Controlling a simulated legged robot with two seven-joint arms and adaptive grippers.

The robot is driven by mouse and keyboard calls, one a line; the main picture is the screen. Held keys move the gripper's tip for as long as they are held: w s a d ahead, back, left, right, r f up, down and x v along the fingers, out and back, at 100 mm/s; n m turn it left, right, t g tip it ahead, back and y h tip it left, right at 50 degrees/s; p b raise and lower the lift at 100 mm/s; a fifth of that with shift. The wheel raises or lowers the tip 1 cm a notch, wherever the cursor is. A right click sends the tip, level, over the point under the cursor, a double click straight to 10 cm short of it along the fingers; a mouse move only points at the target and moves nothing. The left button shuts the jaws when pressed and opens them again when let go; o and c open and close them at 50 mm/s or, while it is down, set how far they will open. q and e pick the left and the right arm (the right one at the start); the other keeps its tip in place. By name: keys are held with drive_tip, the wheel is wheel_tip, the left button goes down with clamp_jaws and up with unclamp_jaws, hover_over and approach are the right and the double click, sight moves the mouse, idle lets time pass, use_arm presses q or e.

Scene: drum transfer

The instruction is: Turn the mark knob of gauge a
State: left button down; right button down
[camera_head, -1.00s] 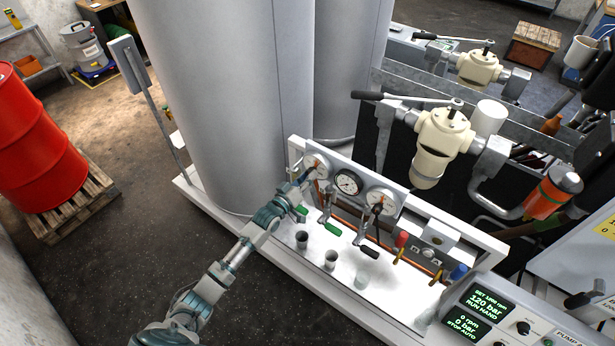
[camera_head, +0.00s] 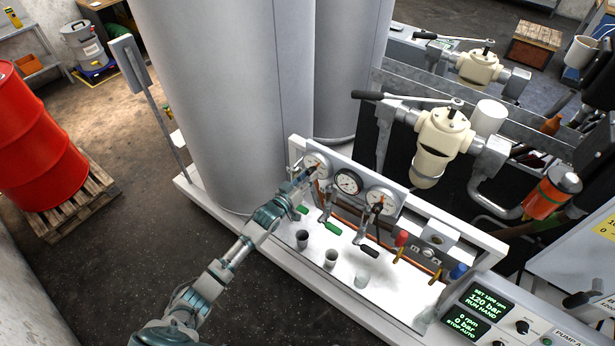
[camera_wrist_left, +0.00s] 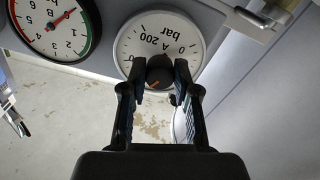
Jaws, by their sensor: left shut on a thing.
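Gauge a (camera_head: 316,163) is the leftmost white dial on the panel. In the left wrist view its face (camera_wrist_left: 139,46) reads "A 200 bar" upside down. Its dark mark knob (camera_wrist_left: 159,74), with an orange mark, sits at the lower part of the dial in that view. My left gripper (camera_wrist_left: 160,80) has one finger on each side of the knob and is shut on it. In the head view the gripper (camera_head: 308,177) is at the dial's front and hides part of it. My right gripper is not in view.
Two more gauges (camera_head: 347,182) (camera_head: 381,201) stand to the right on the panel. Levers with green and black grips (camera_head: 369,251) hang below, above a white tray with small cups (camera_head: 331,257). A large grey cylinder (camera_head: 215,110) rises behind on the left.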

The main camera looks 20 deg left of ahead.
use_arm(q)
drive_tip(key=c, duration=0.9)
unclamp_jaws()
drive_tip(key=shift+f, duration=0.3)
drive_tip(key=shift+o, duration=0.2)
drive_tip(key=shift+w, duration=0.1)
drive_tip(key=shift+r, duration=0.1)
drive_tip(key=v, duration=1.2)
drive_tip(key=shift+a, duration=0.1)
